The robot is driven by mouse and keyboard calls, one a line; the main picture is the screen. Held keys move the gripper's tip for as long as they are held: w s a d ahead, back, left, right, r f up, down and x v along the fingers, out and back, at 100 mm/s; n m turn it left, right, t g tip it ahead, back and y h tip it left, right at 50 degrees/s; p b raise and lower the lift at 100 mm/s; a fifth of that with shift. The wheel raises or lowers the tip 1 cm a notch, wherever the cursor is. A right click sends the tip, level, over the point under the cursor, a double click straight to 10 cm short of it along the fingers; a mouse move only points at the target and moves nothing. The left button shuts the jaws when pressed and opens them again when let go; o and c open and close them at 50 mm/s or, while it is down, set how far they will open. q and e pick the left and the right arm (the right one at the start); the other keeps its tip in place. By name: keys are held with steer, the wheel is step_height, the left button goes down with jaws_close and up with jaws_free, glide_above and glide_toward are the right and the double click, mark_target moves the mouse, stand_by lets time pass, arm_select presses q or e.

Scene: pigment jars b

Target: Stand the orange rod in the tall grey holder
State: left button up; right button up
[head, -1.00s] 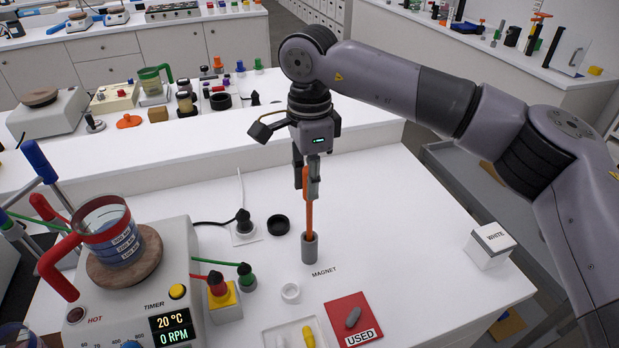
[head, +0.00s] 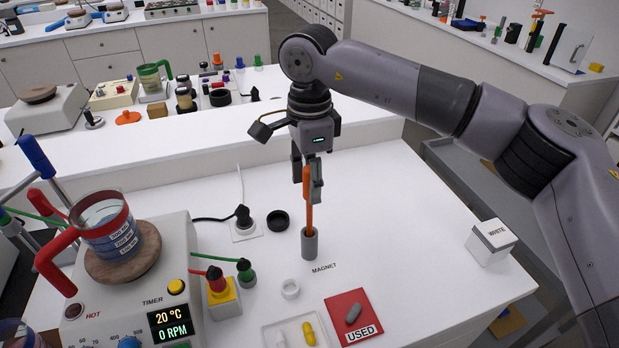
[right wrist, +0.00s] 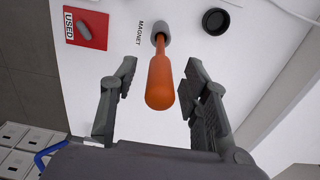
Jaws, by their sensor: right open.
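The orange rod (head: 309,209) stands upright with its lower end inside the tall grey holder (head: 309,246), beside the MAGNET label. In the right wrist view the orange rod (right wrist: 160,80) runs down into the grey holder (right wrist: 161,38), its thick handle end closest to the camera. My right gripper (head: 308,192) is around the rod's upper part. In the right wrist view the right gripper's fingers (right wrist: 158,85) are spread, with a gap on each side of the rod. My left gripper is not in view.
A hotplate (head: 190,270) with a red-handled beaker (head: 105,225) stands at left. A black ring (head: 278,221), a white ring (head: 290,289), a red USED mat (head: 368,305) and a WHITE box (head: 491,242) lie around the holder. The table right of the holder is mostly clear.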

steer(key=shift+r, duration=0.25)
step_height(320, 180, up, 12)
steer(key=shift+f, duration=0.25)
